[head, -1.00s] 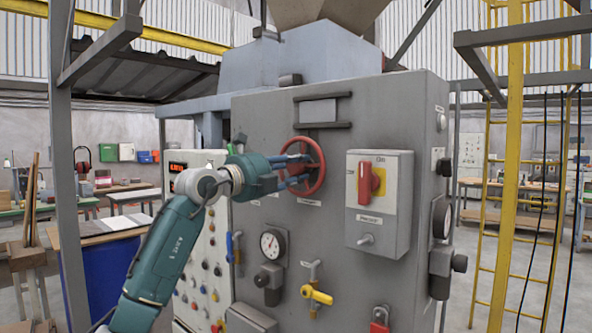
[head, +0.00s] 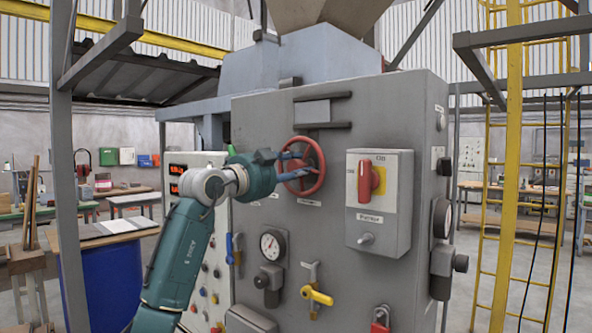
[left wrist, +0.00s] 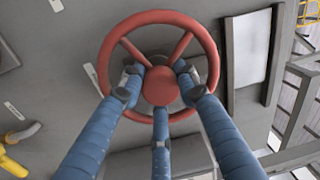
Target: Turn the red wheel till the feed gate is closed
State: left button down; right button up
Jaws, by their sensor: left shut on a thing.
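The red wheel (head: 318,160) is mounted on the front of the grey machine panel. My left gripper (head: 297,169) comes at it from the left and is shut on it. In the left wrist view the red wheel (left wrist: 208,38) fills the upper middle, with its rim, spokes and round hub showing. The blue fingers (left wrist: 160,125) reach in among the spokes and touch around the hub. Above the wheel in the head view is a flat grey plate (head: 314,112) between two dark rails; I cannot tell if it is the feed gate. My right gripper is not in view.
A switch box with a red handle (head: 366,181) sticks out right of the wheel. A gauge (head: 272,244), a yellow-handled valve (head: 317,295) and a blue lever (head: 231,248) are below. A yellow ladder frame (head: 510,170) stands at the right.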

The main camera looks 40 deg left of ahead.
pick_arm(q)
jog(key=shift+d+f+n, duration=0.1)
jog(key=shift+n, duration=1.1)
jog(key=c, duration=1.3)
grip_release()
jog(key=shift+s, duration=0.1)
jog(key=s, duration=1.1)
jog(key=shift+s+a+f, duration=0.25)
jog(key=shift+s+f, duration=0.05)
jog(key=shift+s, duration=0.1)
